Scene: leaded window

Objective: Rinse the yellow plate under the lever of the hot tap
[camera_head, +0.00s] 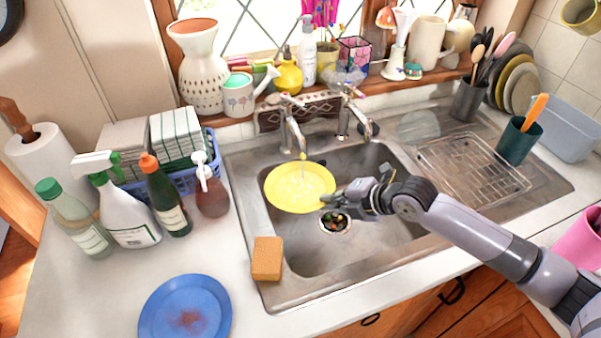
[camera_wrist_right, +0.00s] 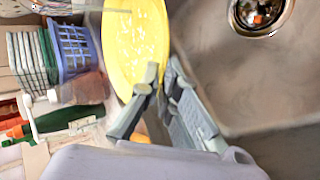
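The yellow plate (camera_head: 298,188) is held tilted over the left part of the sink basin. My right gripper (camera_head: 334,201) is shut on its right rim. In the right wrist view the plate (camera_wrist_right: 135,45) has its edge between the fingertips (camera_wrist_right: 160,82). The left tap (camera_head: 291,128) stands above the plate, and a thin stream of water falls from its spout onto the plate's wet, glistening face. The right tap (camera_head: 344,118) stands beside it. I cannot tell the hot tap's marking. My left gripper is not in view.
A drain strainer (camera_head: 335,222) with scraps lies in the basin. A sponge (camera_head: 267,258) sits on the sink's front-left rim. A stained blue plate (camera_head: 185,312) lies on the counter. Bottles stand left, a wire rack (camera_head: 475,165) right. The basin's front right is free.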

